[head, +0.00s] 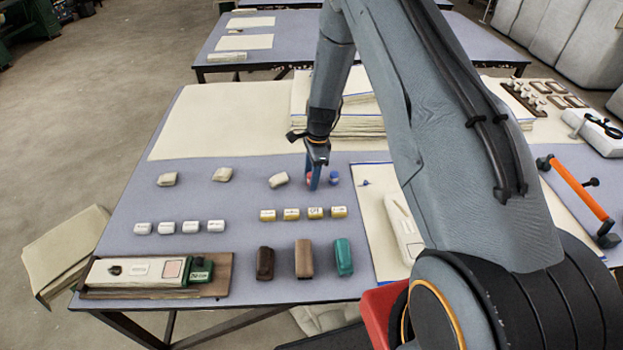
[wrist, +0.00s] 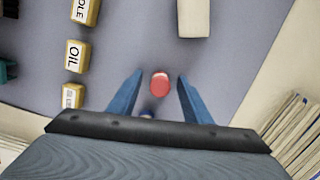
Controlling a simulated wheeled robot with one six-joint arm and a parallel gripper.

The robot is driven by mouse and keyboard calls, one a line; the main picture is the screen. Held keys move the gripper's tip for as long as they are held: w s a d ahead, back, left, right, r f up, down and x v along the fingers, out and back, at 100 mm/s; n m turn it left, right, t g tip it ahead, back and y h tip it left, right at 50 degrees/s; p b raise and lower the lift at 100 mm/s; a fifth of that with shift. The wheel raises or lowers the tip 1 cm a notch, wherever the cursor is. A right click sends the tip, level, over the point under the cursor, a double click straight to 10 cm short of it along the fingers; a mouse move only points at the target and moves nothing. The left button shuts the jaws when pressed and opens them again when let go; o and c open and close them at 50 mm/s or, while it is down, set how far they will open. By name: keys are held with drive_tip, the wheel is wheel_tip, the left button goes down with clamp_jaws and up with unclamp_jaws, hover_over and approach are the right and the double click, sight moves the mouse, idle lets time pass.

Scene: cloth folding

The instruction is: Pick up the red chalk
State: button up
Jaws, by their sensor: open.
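The red chalk (wrist: 160,84) is a small rounded red piece on the grey-blue table, centred between my fingers in the wrist view. In the head view a bit of the red chalk (head: 308,181) shows beside the blue fingers, which partly hide it. My gripper (wrist: 155,92) is open, with one blue finger on each side of the chalk and a gap on both sides. In the head view my gripper (head: 314,178) points down close to the table. A blue piece (head: 334,178) stands just right of it; in the wrist view it is mostly hidden by the gripper body.
A pale block (head: 278,180) lies just left of my gripper. Labelled yellow-sided blocks (head: 291,214) stand in a row nearer the front. A stack of cream cloth (head: 345,120) rises behind my gripper. A cream board (head: 378,215) lies to the right.

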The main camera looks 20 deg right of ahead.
clamp_jaws()
drive_tip(key=shift+r, duration=0.1)
drive_tip(key=shift+r+b, duration=1.55)
drive_tip(key=shift+r, duration=3.4)
drive_tip(key=c, duration=0.9)
unclamp_jaws()
drive_tip(key=shift+c, duration=0.7)
